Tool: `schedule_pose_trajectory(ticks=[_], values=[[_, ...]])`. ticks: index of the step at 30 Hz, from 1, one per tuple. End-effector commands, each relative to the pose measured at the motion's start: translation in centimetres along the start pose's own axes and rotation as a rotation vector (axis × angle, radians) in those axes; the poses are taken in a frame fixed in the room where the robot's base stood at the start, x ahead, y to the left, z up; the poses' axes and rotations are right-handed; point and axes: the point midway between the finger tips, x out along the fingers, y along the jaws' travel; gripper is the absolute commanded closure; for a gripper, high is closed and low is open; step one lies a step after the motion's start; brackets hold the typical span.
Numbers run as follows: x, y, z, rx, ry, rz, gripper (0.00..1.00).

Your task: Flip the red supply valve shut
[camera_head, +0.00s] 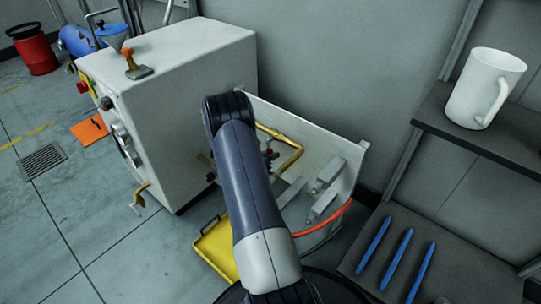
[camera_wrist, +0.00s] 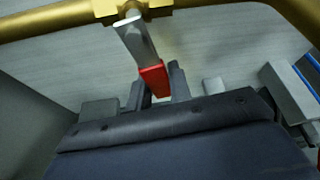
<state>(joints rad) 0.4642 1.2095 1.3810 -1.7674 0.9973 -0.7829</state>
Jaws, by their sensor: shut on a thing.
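The red supply valve's lever shows in the wrist view: a grey metal arm with a red end (camera_wrist: 154,79), hanging from a brass pipe fitting (camera_wrist: 130,8) at the top. My gripper (camera_wrist: 159,88) is shut on the red end, with one dark finger on either side. The lever slants down from the pipe toward my gripper. In the head view the brass pipe (camera_head: 292,157) runs in the open bay beside the grey cabinet. My arm covers most of the valve and gripper there.
The grey cabinet (camera_head: 175,75) stands left of the arm, and a light panel (camera_head: 310,125) backs the bay. A yellow tray (camera_head: 218,246) lies on the floor below. A shelf at right holds a white mug (camera_head: 478,90); blue rods (camera_head: 398,252) lie lower down.

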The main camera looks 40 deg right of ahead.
Motion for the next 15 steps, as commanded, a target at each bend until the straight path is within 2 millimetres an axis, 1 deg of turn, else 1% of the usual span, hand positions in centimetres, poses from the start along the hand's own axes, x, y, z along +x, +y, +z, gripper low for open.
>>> schedule_pose_trajectory(ticks=[7, 15], values=[[0.2, 0.8, -0.4, 0.107, -0.001, 0.045, 1.0], [0.0, 1.2, 0.0, 0.182, 0.0, 0.076, 1.0]])
